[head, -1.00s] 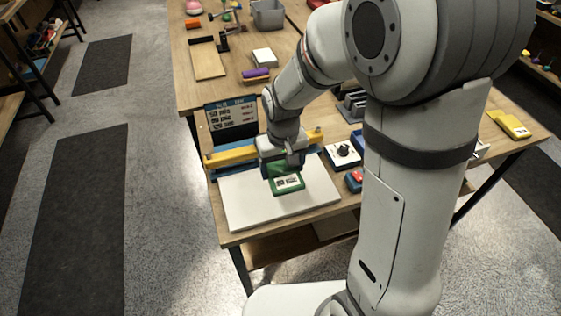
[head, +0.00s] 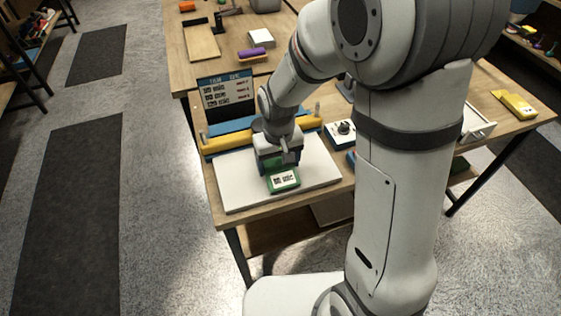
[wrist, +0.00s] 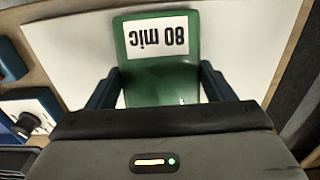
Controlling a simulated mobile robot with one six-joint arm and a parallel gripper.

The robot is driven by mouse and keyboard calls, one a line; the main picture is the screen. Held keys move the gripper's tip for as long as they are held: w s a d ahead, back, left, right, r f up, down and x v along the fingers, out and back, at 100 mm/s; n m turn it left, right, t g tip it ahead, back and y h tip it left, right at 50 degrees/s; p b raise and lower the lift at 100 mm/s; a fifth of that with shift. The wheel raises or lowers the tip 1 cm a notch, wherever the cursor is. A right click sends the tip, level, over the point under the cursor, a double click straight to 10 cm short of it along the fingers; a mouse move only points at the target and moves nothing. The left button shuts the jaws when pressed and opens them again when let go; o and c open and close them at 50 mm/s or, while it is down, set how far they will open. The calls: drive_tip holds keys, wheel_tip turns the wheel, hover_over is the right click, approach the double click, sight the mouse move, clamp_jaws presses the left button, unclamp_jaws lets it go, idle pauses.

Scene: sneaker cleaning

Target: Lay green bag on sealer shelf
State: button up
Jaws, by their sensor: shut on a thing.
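The green bag (head: 284,180) has a white label; in the wrist view (wrist: 160,85) the label reads "80 mic" upside down. My gripper (head: 281,165) is shut on the bag, with a dark blue finger at each side of it. The bag is over the white sealer shelf (head: 239,188), in its middle part. I cannot tell whether the bag's underside touches the shelf. The shelf also shows around the bag in the wrist view (wrist: 70,55). The sealer's yellow bar (head: 229,142) runs along the shelf's back edge, partly hidden by my gripper.
A sign board (head: 227,93) stands behind the yellow bar. A white box with a black knob (head: 344,129) is right of the shelf. A purple-topped item (head: 252,53) and a white block (head: 261,38) lie farther back on the table. A yellow object (head: 514,104) lies at the far right.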

drive_tip(key=shift+s+f, duration=0.15)
drive_tip(key=shift+f, duration=0.5)
drive_tip(key=o, duration=1.1)
drive_tip(key=shift+w+f, duration=0.1)
drive_tip(key=shift+w, duration=0.1)
drive_tip(key=shift+c, duration=0.2)
drive_tip(key=o, duration=0.5)
drive_tip(key=shift+r, duration=0.2)
drive_tip(key=shift+r, duration=0.1)
wheel_tip(320, 180, up, 8)
drive_tip(key=shift+f, duration=0.1)
drive_tip(key=s+d+r+m+t, duration=0.2)
drive_tip(key=s+d+r, duration=0.5)
drive_tip(key=s+d, duration=0.5)
drive_tip(key=shift+s+d+r+m+t, duration=0.2)
drive_tip(key=shift+d+r+m+t, duration=0.15)
drive_tip(key=shift+m, duration=0.25)
